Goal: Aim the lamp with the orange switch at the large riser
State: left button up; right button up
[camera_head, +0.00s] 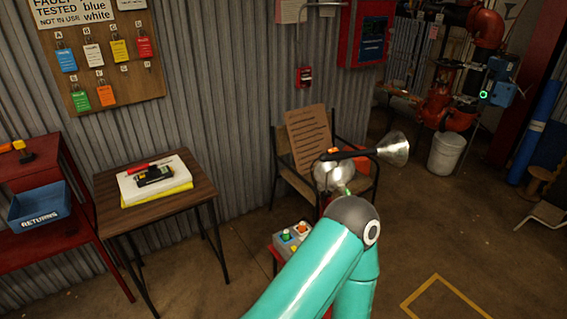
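A black lamp (355,154) with a flared silver reflector (394,149) lies nearly level in the middle right, its wide end facing right. A small orange spot (333,151), perhaps its switch, shows at its left end. Just below is a second silver reflector (331,176), with a small green spot near it. Red riser pipes (487,28) stand at the upper right, with more red pipework (437,104) lower left of them; I cannot tell which is the large riser. My teal arm rises from the bottom centre and hides what is below the lamps. Neither gripper shows.
A chair (359,140) with a brown printed board (309,139) stands behind the lamps. A wooden table (116,216), a blue returns bin (39,205) and a white bucket (446,153) stand around. Floor at right is mostly open.

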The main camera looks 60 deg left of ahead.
aim_at(392, 149)
jog(key=u, duration=0.5)
jog(key=i, duration=0.55)
jog(key=u, duration=0.6)
jog(key=i, duration=0.7)
jog(key=u, duration=0.1)
